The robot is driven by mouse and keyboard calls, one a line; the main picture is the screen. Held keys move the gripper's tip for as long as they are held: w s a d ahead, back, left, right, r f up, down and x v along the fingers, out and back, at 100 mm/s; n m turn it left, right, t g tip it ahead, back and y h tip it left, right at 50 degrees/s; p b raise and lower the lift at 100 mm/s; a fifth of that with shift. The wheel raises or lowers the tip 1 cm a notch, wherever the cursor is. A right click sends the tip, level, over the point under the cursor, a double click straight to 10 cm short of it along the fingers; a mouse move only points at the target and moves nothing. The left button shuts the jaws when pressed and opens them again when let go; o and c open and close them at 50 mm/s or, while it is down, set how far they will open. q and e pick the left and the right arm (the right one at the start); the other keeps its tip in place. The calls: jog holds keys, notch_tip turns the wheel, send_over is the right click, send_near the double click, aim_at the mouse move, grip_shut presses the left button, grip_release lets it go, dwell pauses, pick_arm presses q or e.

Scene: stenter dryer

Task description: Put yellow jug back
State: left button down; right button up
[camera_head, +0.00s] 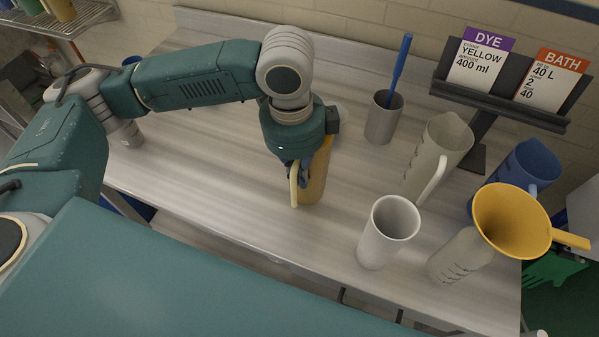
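The yellow jug (316,178) stands on the light wooden bench (220,190), left of the other vessels. Its pale yellow handle (294,184) points to the front left. My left gripper (303,174) reaches down from above at the handle side of the jug. The wrist hides the jug's top and much of the fingers, so I cannot tell whether the fingers are closed on the handle. My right gripper is not in view.
A grey cup with a blue brush (382,118), a grey jug (438,155), a white cup (388,232), a blue jug (528,170) and a clear container (460,255) with a yellow funnel (512,222) stand right. A card stand (500,98) is behind. The bench's left is mostly clear.

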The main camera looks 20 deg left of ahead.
pick_arm(q)
jog(key=c, duration=2)
grip_release()
jog(key=shift+f, duration=0.1)
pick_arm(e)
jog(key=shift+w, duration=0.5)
pick_arm(q)
jog(key=r, duration=0.4)
jog(key=r+b, duration=0.1)
jog(key=r, duration=0.7)
jog(key=shift+s+a+r, duration=0.15)
jog(key=shift+a, duration=0.2)
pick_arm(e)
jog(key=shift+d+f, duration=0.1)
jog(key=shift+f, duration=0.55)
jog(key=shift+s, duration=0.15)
